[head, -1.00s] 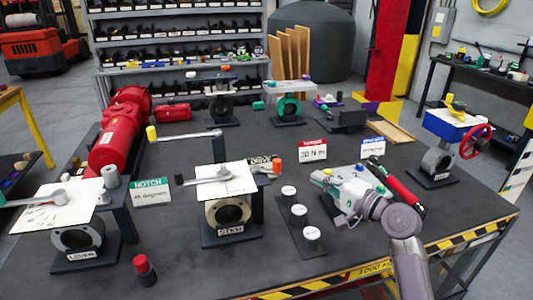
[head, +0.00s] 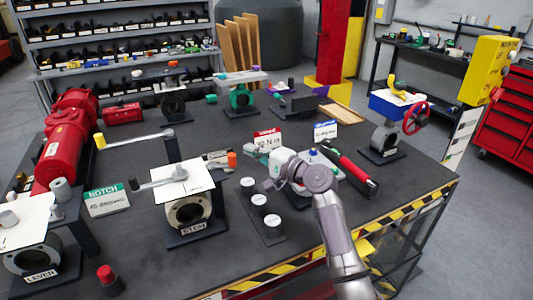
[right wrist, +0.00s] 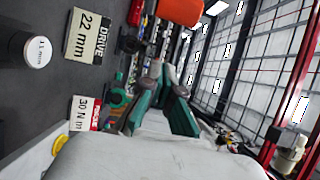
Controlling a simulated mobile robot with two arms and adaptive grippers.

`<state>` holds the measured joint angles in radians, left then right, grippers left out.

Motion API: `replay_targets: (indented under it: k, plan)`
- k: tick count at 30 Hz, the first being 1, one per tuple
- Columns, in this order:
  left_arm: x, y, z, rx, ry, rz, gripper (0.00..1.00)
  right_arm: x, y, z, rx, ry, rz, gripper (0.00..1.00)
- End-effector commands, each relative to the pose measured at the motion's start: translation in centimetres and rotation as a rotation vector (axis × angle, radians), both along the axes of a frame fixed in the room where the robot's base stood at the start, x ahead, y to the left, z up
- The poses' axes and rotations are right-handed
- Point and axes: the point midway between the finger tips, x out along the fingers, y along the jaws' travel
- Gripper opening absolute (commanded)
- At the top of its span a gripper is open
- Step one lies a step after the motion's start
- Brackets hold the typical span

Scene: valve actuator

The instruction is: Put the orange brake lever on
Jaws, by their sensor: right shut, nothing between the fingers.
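An orange piece (head: 232,160), which may be part of the brake lever, shows behind the STEM valve stand (head: 187,225) in the head view. Its full shape is hidden. An orange block (right wrist: 182,10) shows at the top edge of the right wrist view, cut off by the frame; it is probably the same piece. My right gripper (head: 258,151) hangs over the table to the right of the orange piece, apart from it. Its teal fingers (right wrist: 162,90) are shut and hold nothing. My left gripper is not in view.
A grey lever (head: 157,181) lies on the STEM stand's white plate. Several white-topped weights (head: 259,199) stand on a dark strip beside it. The red 30 N m card (head: 267,140) stands close behind my right gripper. A red-handled tool (head: 350,172) lies to its right.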

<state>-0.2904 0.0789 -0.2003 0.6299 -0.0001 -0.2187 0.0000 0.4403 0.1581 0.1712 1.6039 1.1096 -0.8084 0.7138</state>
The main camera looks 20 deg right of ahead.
Motion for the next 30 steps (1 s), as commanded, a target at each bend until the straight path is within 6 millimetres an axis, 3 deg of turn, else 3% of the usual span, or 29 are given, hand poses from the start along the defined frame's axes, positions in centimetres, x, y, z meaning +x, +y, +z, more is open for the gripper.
replay_targets:
  k: [3,6,13,30]
  plan:
    - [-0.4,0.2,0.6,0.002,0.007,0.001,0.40,1.9,1.1,0.2,0.002,0.001,0.001,0.00]
    - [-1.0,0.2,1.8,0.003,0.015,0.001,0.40,0.3,2.1,0.3,0.001,0.003,0.001,0.00]
    - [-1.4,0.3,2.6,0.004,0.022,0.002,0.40,-1.2,3.4,0.1,0.000,0.001,-0.001,0.00]
    - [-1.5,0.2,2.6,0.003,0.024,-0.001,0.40,-1.1,3.9,0.0,0.000,0.001,-0.004,0.00]
